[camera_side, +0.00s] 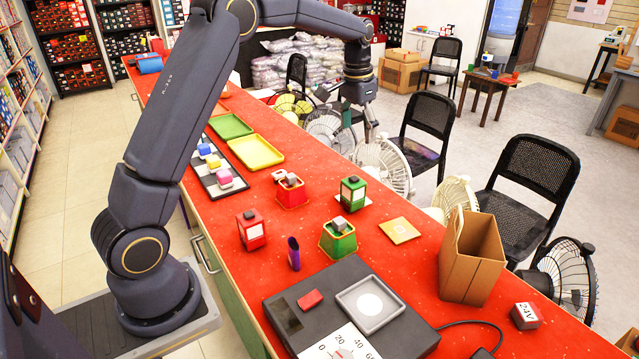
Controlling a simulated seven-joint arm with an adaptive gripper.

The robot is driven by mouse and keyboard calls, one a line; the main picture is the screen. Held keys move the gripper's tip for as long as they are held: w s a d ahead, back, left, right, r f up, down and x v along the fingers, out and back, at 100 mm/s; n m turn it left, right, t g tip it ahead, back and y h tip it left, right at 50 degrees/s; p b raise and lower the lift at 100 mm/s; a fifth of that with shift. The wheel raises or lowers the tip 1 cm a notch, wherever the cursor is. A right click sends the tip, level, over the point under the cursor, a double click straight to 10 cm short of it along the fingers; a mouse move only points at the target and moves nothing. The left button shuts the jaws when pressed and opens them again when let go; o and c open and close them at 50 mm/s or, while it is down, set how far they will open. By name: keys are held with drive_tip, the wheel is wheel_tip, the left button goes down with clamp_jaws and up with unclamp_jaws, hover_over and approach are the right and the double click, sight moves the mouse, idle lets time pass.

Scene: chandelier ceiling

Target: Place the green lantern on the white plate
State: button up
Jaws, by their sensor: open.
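The green lantern (353,193), with a dark cap, stands upright on the red table near its right edge. A pale, flat edge, probably the white plate (367,202), shows under and beside its base; most of it is hidden by the lantern. My gripper (362,133) is open and appears empty, raised above and behind the lantern, clear of it.
A red lantern (251,230), a green pot (338,240), a red pot (292,192) and a purple cup (293,254) stand nearby. A yellow tile (400,230) and paper bag (472,257) are to the right. Green (230,126) and yellow (256,152) trays lie farther back.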

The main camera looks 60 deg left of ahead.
drive_tip(key=s+d+r+t, duration=0.1)
drive_tip(key=s+d+r, duration=0.4)
drive_tip(key=s, duration=0.3)
drive_tip(key=s+d+r+t, duration=0.2)
drive_tip(key=s+d+r, duration=0.25)
drive_tip(key=s, duration=0.45)
drive_tip(key=s+d+f, duration=0.1)
drive_tip(key=s+f, duration=0.1)
drive_tip(key=s, duration=0.4)
drive_tip(key=s+d+f+t, duration=0.1)
drive_tip(key=s+d+f, duration=0.1)
drive_tip(key=s, duration=0.5)
drive_tip(key=shift+f, duration=0.15)
